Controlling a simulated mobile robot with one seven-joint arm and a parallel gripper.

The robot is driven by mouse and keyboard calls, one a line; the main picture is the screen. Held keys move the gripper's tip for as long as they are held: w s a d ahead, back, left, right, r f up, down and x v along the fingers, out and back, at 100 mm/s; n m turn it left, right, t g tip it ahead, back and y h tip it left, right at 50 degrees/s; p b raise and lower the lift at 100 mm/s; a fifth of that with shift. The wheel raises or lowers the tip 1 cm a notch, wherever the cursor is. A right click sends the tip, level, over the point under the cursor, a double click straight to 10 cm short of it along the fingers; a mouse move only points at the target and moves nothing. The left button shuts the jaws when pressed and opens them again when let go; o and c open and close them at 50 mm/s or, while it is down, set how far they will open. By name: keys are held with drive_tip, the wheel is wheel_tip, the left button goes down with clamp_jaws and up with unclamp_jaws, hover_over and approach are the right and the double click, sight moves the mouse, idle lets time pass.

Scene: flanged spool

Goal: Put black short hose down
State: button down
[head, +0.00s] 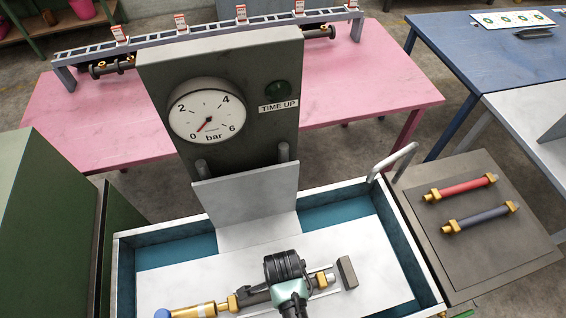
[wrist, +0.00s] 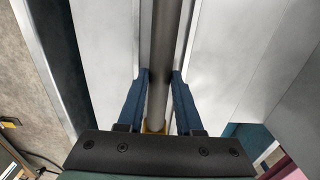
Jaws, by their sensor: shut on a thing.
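The black short hose (head: 255,297) is in the pale tray, with brass fittings at its ends. It also shows in the wrist view (wrist: 164,40) as a dark grey tube running between two light metal strips. My gripper (head: 290,303) is over its middle. In the wrist view, the blue fingers of my gripper (wrist: 161,84) are shut on the hose from both sides. My gripper and wrist hide the middle of the hose in the head view. I cannot tell whether the hose rests on the tray floor.
A brass valve with a blue end (head: 190,312) lies left of the hose, a dark block (head: 347,272) right of it. A gauge panel (head: 225,110) stands behind. A red hose (head: 462,188) and a dark blue hose (head: 480,217) lie on a grey side surface (head: 510,240).

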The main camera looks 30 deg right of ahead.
drive_tip(key=shift+f, duration=0.2)
drive_tip(key=c, duration=0.6)
unclamp_jaws()
drive_tip(key=shift+r, duration=0.1)
wheel_tip(320, 180, up, 12)
drive_tip(key=shift+r, duration=0.1)
